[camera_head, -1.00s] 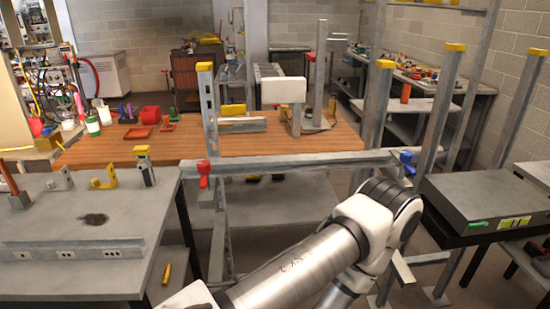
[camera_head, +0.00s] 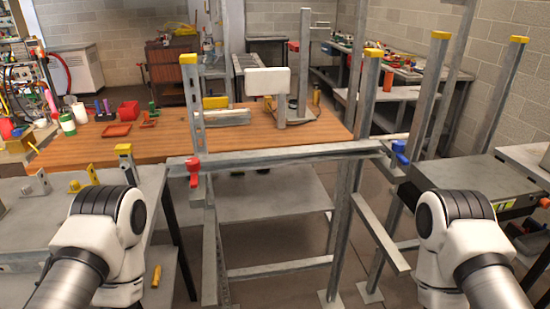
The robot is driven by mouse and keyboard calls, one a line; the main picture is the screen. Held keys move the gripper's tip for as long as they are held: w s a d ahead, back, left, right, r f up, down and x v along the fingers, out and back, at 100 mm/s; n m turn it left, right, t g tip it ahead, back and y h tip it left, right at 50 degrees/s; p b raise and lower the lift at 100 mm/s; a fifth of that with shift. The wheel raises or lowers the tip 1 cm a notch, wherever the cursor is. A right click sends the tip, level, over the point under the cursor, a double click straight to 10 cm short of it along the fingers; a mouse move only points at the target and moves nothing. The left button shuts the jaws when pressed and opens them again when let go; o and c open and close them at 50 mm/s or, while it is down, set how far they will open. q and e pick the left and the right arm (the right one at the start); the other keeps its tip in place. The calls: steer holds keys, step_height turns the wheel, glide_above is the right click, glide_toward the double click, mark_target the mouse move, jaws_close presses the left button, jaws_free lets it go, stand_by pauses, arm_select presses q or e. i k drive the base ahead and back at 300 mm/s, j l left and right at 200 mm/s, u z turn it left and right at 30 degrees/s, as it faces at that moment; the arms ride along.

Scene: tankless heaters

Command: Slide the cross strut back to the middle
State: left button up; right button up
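The cross strut (camera_head: 270,157) is a long grey metal bar. It lies level across the front of the upright posts, in front of the wooden bench. A red clamp or knob (camera_head: 193,169) sits near its left end and a blue one (camera_head: 399,151) near its right end. My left arm comes in at the lower left and my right arm at the lower right. Only white and dark joints and grey links show, apart from the strut in the picture. Neither gripper can be made out.
A grey upright post (camera_head: 357,140) with a yellow cap stands near the strut's right end, and a similar post (camera_head: 195,110) near its left end. A wooden bench (camera_head: 90,148) lies behind. Floor shows between my arms.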

mark_target(270, 158)
steer(key=i+l, duration=0.25)
steer(key=l, duration=0.15)
steer(key=i+l, duration=0.25)
steer(key=i+l+u, duration=0.1)
steer(key=i+l, duration=0.15)
steer(key=l, duration=0.25)
